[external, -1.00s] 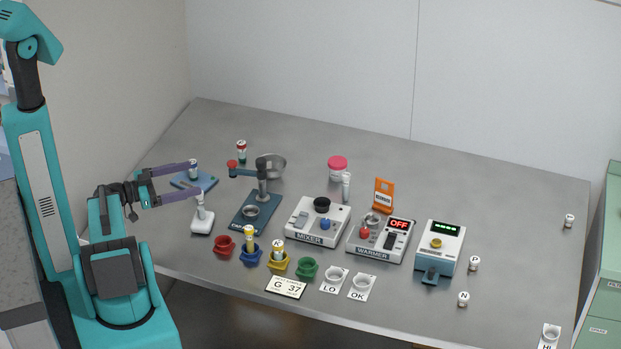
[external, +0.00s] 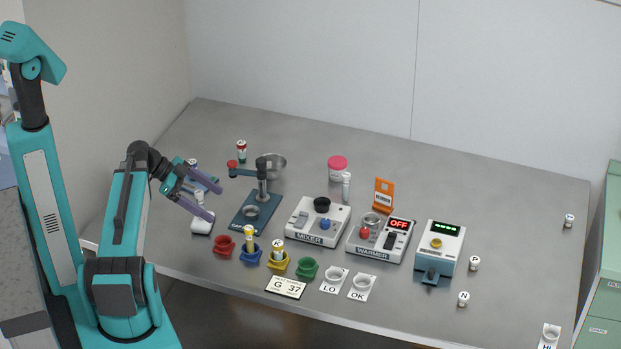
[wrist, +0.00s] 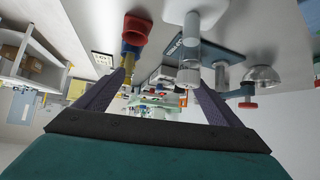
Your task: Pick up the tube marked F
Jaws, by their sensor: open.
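No tube shows a readable F. In the external view, a blue-capped tube (external: 193,163) stands at the left, partly behind my gripper. A red-capped tube (external: 241,150) stands at the back left. A yellow tube (external: 249,238) stands in the blue holder, its mark not readable. A tube marked K (external: 277,247) stands in the yellow holder. Tubes marked P (external: 474,263) and N (external: 463,299) stand at the right; another small tube (external: 569,220) is farther right, its letter unclear. My gripper (external: 215,201) is open and empty over the left side of the table.
A white stand (external: 201,225) is close under my fingers. Red (external: 224,246) and green (external: 307,269) holders line the front. The dark press stand (external: 247,222), mixer (external: 316,238) and warmer (external: 364,252) fill the middle. Clear table lies at the back right.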

